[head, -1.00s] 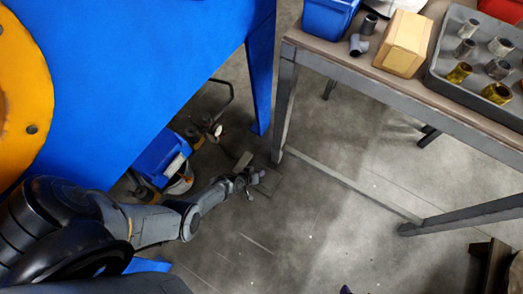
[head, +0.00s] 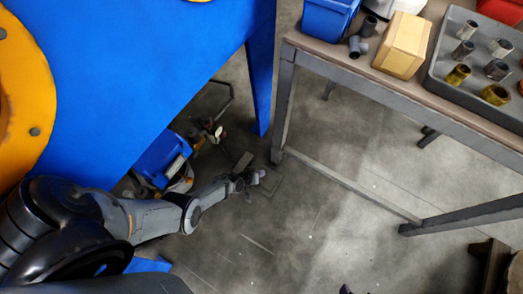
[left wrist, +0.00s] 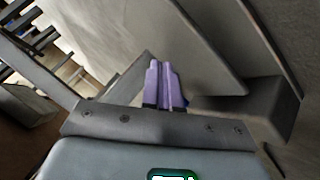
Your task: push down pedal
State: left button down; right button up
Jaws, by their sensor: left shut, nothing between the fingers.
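My left arm reaches down to the floor beside the blue drum blaster (head: 120,70). My left gripper (head: 259,174) is low near the floor, at the open side of the machine's blue leg. A small grey plate (head: 243,161), which looks like the pedal, is right beside the gripper. In the left wrist view the two purple fingers (left wrist: 165,86) are together and empty. A large grey plate (left wrist: 195,45) and a grey block (left wrist: 250,108) lie beyond them. I cannot tell whether the fingers touch the plate. My right gripper is not clearly visible.
A workbench (head: 352,64) with a blue bin (head: 328,17), a yellowish box (head: 402,45) and a grey tray of pipe fittings (head: 443,73) stands at upper right. Another blue bin (head: 160,158) is under the machine. Open floor (head: 320,230) lies in front.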

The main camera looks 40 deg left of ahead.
pick_arm(q)
jog(key=shift+r, duration=0.2)
jog(key=shift+r, duration=0.15)
notch_tip(320, 180, up, 5)
jog(key=p, duration=0.5)
dwell(1.0)
dwell(0.6)
